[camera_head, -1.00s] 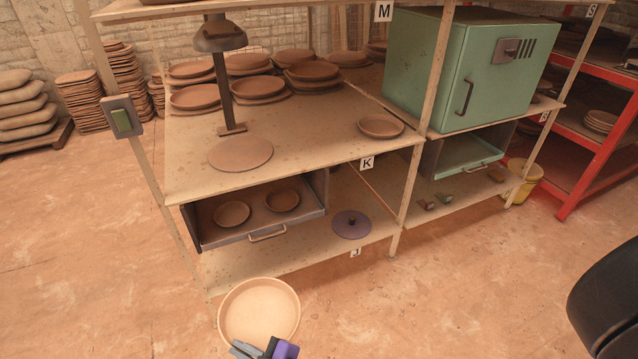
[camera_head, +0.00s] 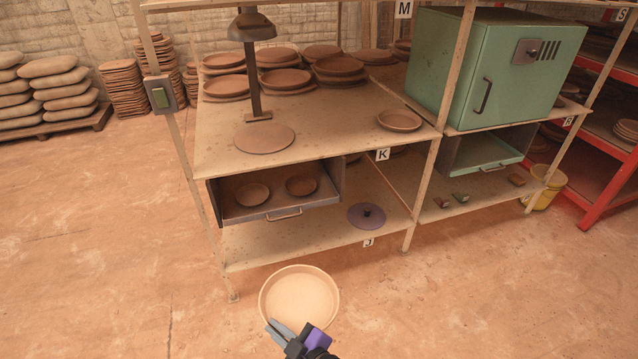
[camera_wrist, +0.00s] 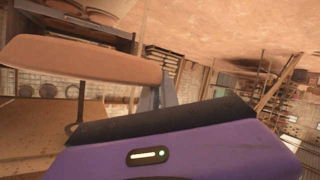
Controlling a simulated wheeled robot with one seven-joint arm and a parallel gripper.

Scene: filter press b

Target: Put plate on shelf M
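A large, light clay plate (camera_head: 299,292) with a raised rim is held at my gripper (camera_head: 283,330), low in the head view in front of the shelving. In the wrist view the plate (camera_wrist: 80,60) shows nearly edge-on, with a grey finger (camera_wrist: 155,98) at its rim. My gripper is shut on that rim. Shelf M (camera_head: 185,4) is the top board, marked by the M label (camera_head: 403,9). Only its front edge strip shows at the top of the head view; most of its surface is out of frame.
Shelf K (camera_head: 330,135) below holds a lamp (camera_head: 252,60), a flat disc (camera_head: 264,138), a small plate (camera_head: 399,120) and stacked plates. An open drawer (camera_head: 283,213) with two small plates juts below it. A green kiln (camera_head: 500,70) stands right. Floor in front is clear.

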